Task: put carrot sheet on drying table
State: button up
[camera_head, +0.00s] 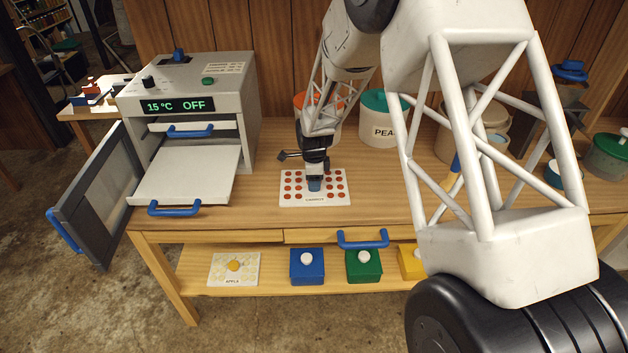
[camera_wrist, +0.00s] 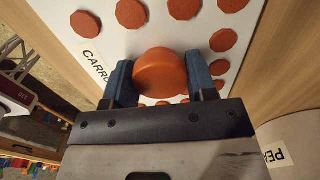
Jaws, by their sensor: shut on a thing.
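The carrot sheet (camera_head: 337,188) is a white board with rows of orange-red round slices and a label on its front edge. It is over the wooden table top, right of the dryer; I cannot tell whether it touches the table. My gripper (camera_head: 314,184) points down at its middle. In the wrist view my gripper's blue fingers (camera_wrist: 164,80) are shut on the sheet's round orange knob (camera_wrist: 160,72). The sheet (camera_wrist: 100,40) fills the upper part of that view. The wooden table (camera_head: 260,205) carries the dryer and containers. No label marks it as the drying table.
The dryer (camera_head: 210,85) reads 15 °C OFF. Its door (camera_head: 95,200) hangs open and a tray (camera_head: 190,172) is pulled out. Containers, including a teal-lidded one (camera_head: 380,128), stand behind the sheet. A lower shelf holds an apple sheet (camera_head: 225,275) and several coloured boxes.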

jog(key=shift+f, duration=0.15)
jog(key=o, duration=1)
jog(key=shift+r, duration=0.2)
notch_tip(320, 180, up, 12)
jog(key=shift+f, duration=0.1)
dwell(0.8)
